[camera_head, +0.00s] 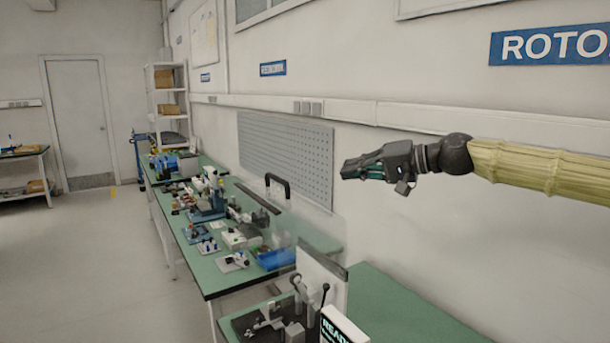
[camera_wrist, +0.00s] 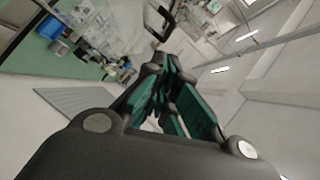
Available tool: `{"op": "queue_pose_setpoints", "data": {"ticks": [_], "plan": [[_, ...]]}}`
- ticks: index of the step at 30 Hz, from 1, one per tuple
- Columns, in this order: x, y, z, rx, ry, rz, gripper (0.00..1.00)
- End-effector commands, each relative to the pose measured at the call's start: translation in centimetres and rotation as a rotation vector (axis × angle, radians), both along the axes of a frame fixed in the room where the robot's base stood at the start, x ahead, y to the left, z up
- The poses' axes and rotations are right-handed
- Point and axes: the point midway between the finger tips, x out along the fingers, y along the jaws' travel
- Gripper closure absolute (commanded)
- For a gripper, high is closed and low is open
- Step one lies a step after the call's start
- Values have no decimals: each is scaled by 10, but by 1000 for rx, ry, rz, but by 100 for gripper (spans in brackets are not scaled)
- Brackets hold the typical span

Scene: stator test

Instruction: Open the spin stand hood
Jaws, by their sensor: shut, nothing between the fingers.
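The spin stand hood (camera_head: 318,218) is a clear panel in the head view, with a dark handle (camera_head: 278,186) at its upper left. Its outline is faint, so I cannot tell its exact angle. Below it stand the grey fixture parts of the spin stand (camera_head: 292,325). My gripper (camera_head: 347,171) is shut and empty, in the air to the right of the handle and a little higher in the picture, apart from it. The wrist view shows my shut fingers (camera_wrist: 168,80) and the dark handle (camera_wrist: 160,22) beyond their tips.
A sign with "READ" visible (camera_head: 340,326) stands at the front. A long green bench (camera_head: 215,275) holds tools, small parts and a blue bin (camera_head: 275,258). A grey pegboard (camera_head: 285,142) hangs on the wall behind. The floor (camera_head: 90,270) at left is clear.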

Motion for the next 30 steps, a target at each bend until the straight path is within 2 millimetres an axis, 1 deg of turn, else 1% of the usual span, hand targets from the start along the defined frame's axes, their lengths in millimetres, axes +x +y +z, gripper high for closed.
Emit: {"op": "queue_pose_setpoints", "data": {"ticks": [1,3,8,26,30], "plan": [[0,-4,7,4,-7,-1,100],[0,-5,12,6,-11,0,100],[5,5,11,5,-10,1,100],[45,81,-10,6,-10,-2,100],[37,97,-18,5,-11,0,100]]}}
